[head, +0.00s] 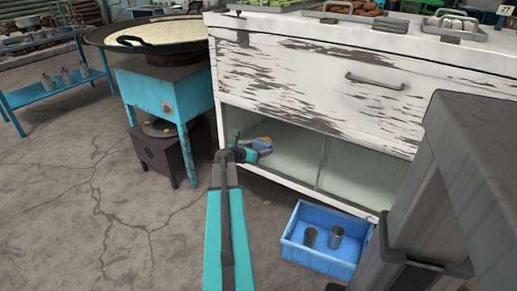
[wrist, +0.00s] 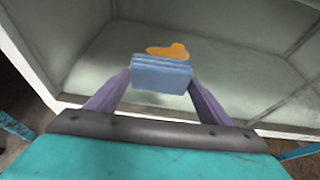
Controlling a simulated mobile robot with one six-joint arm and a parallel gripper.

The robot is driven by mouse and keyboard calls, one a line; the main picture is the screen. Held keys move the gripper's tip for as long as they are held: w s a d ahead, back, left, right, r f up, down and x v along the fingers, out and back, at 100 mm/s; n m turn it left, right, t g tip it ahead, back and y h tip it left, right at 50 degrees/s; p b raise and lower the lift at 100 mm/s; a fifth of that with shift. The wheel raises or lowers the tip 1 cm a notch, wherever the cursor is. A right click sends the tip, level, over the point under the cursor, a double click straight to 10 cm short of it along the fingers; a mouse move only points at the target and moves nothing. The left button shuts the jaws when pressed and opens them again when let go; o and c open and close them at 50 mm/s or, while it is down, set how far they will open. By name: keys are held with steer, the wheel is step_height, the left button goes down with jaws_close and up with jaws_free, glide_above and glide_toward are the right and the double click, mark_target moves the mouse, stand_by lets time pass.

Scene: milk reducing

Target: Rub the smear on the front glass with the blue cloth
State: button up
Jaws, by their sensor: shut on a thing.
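A folded blue cloth (wrist: 160,76) is held between the two purple fingers of my gripper (wrist: 161,83), which is shut on it. An orange-brown smear (wrist: 168,50) on the front glass (wrist: 95,70) shows just above and beyond the cloth's top edge in the wrist view. The cloth may hide its lower part. In the head view my gripper (head: 255,149) is at the left part of the cabinet's lower glass front (head: 300,155), with the cloth at its tip and the smear (head: 263,139) beside it. I cannot tell whether the cloth touches the glass.
The white peeling cabinet (head: 300,75) has a handle above the glass. A blue crate (head: 300,258) with metal cups stands on the floor to the right, below the glass. A turquoise stand (head: 150,95) with a wide pan (head: 190,38) is on the left. Cracked floor lies open at left.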

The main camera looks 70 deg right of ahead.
mark_target(267, 147)
steer(key=shift+s, duration=0.15)
steer(key=shift+s+a+p, duration=0.2)
steer(key=shift+s+p, duration=0.15)
steer(key=shift+s, duration=0.55)
steer(key=shift+s+a+p, duration=0.15)
steer(key=shift+s+p, duration=0.2)
steer(key=shift+s, duration=0.5)
steer(key=shift+r, duration=0.15)
steer(key=shift+r+p, duration=0.7)
steer(key=shift+p, duration=0.2)
steer(key=shift+w, duration=0.1)
steer(key=shift+w+d+p, duration=0.3)
steer(key=shift+w, duration=0.6)
steer(key=shift+w+d+p, duration=0.25)
steer(key=shift+w+p, duration=0.05)
steer(key=shift+w, duration=0.6)
steer(key=shift+w+d+r, duration=0.1)
